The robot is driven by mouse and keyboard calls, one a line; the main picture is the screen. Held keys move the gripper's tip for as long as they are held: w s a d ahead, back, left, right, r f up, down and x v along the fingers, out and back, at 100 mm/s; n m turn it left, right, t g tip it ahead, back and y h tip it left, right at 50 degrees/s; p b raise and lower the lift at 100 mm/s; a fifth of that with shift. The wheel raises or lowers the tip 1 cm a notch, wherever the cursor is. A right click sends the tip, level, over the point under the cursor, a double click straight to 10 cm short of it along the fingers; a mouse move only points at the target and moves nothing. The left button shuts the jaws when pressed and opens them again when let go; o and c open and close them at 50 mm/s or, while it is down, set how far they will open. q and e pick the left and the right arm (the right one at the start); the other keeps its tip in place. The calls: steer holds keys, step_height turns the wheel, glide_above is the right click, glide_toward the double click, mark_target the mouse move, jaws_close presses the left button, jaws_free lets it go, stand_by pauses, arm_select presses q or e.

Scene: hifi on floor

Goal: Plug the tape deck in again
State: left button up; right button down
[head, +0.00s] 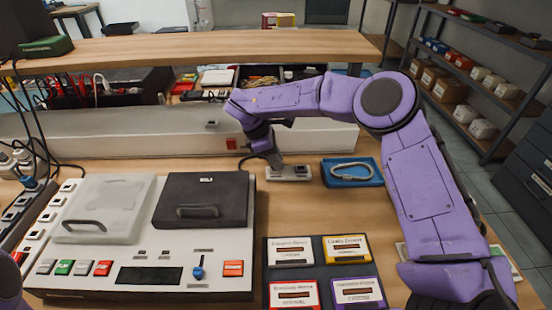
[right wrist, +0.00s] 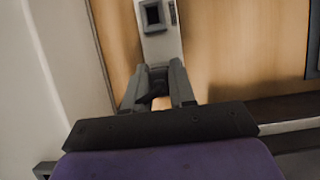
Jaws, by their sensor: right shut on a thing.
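The tape deck (head: 140,235) is a wide off-white unit at the left front, with a clear lid, a black lid and a row of buttons. A light grey socket strip (head: 288,174) lies on the table behind its right side; one square socket shows in the right wrist view (right wrist: 153,14). My right gripper (head: 274,167) points down at the strip's left end. Its fingers (right wrist: 156,86) are shut on a dark plug (right wrist: 152,92), mostly hidden between them. A dark cord shows beside the gripper. I cannot tell whether the plug is seated. My left gripper is out of view.
A blue tray (head: 352,172) holding a pale loop stands right of the strip. A dark holder with several labelled cartridges (head: 290,252) lies in front. A long pale panel (head: 190,138) and a raised wooden shelf (head: 200,47) bound the back.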

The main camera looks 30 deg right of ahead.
steer(key=shift+f+b, duration=0.1)
steer(key=shift+b, duration=0.5)
stand_by(1.5)
steer(key=c, duration=0.8)
jaws_free()
steer(key=shift+c, duration=0.2)
steer(key=d+p+v, duration=0.1)
steer(key=p+v, duration=0.1)
steer(key=v, duration=1.3)
steer(key=shift+s+d+r, duration=0.35)
steer(key=shift+r, duration=0.1)
